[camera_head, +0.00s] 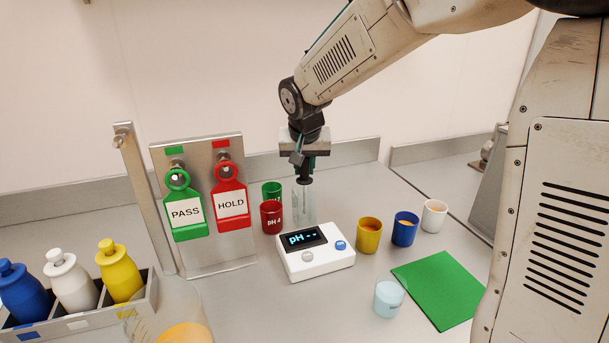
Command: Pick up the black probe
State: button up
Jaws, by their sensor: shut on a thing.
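The black probe (305,183) stands upright behind the pH meter, its lower part inside a clear holder (294,204). My gripper (304,166) points down above the holder and is shut on the probe's top. The probe's tip is hard to make out through the clear wall. The white pH meter (316,262) lies just in front, with a dark display reading "pH --".
A red cup (271,217) and a green cup (271,191) stand close left of the holder. Yellow (368,236), blue (405,229) and white (434,216) cups stand right. A tag stand (235,259), bottle rack (153,294), pale cup (389,298) and green mat (440,287) are nearby.

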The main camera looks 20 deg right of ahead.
notch_tip(320, 180, up, 27)
dwell(0.7)
jog(key=shift+f, duration=0.1)
